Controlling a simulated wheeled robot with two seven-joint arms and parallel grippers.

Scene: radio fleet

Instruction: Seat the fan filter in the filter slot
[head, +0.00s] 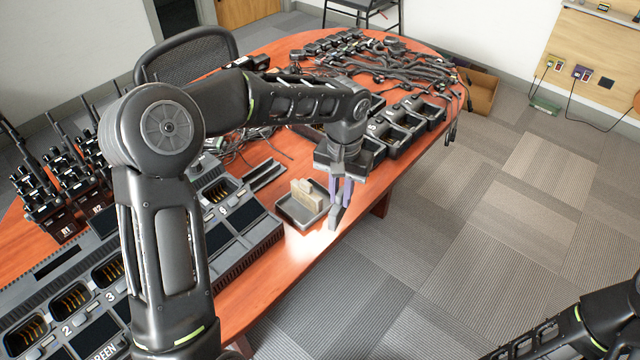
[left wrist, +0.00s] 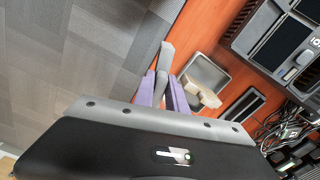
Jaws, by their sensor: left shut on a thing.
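My left gripper (head: 342,190) has purple fingers and is shut on a thin grey piece, which I take to be the fan filter (head: 336,216). It holds the piece tilted just right of a small grey tray, near the table's front edge. In the left wrist view the grey piece (left wrist: 166,56) sticks out beyond the purple fingers (left wrist: 163,90). I cannot tell for sure which opening is the filter slot. A long dark recess (head: 264,177) lies beside the charger, apart from the gripper. My right gripper is outside the picture; only part of that arm shows.
The grey tray (head: 292,213) holds upright cream pieces (head: 306,194). A large multi-bay charger (head: 232,240) fills the table's left front. Radios (head: 45,195) stand at the far left. More chargers (head: 405,125) and tangled cables (head: 375,60) cover the far end. The floor at right is clear.

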